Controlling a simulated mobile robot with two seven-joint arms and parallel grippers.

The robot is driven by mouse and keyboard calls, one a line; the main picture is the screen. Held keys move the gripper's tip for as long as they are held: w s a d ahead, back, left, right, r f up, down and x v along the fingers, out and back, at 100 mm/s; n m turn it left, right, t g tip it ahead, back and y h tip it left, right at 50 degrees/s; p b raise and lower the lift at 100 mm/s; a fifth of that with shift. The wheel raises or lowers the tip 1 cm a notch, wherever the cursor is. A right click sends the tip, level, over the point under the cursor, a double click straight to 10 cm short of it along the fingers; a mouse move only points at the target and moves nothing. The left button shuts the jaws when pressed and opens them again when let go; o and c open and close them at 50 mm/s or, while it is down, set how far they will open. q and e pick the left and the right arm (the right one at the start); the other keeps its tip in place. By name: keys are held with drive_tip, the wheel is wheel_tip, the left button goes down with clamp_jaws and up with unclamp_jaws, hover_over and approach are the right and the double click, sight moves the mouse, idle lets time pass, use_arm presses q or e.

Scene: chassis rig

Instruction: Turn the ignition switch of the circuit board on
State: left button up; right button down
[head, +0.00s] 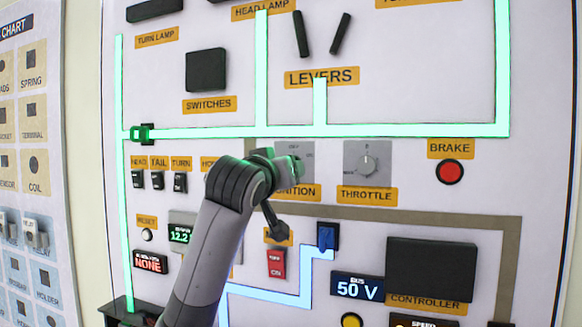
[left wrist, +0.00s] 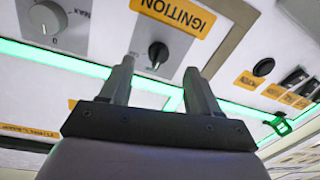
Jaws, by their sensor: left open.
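The ignition switch is a round black knob (left wrist: 158,54) on a grey plate in the left wrist view, beside its orange IGNITION label (left wrist: 175,14). In the head view the grey plate (head: 296,147) shows only in part, with the knob hidden behind my arm's end. My left gripper (left wrist: 159,65) is open, with one finger on each side of the knob in the picture. I cannot tell whether the fingers reach around it or touch it. In the head view my left gripper (head: 289,164) is up at the ignition plate. My right gripper is not in view.
The throttle dial (head: 368,162) sits right of the ignition plate, with the red brake button (head: 449,172) further right. Small toggle switches (head: 157,180) are on the left. A red rocker switch (head: 276,263) and the 50 V display (head: 357,287) are below.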

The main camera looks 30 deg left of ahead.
use_arm(q)
drive_tip(key=r+p+x, duration=0.1)
drive_tip(key=p+x, duration=0.1)
drive_tip(key=x, duration=0.5)
drive_tip(key=shift+a, duration=0.15)
drive_tip(key=c, duration=1)
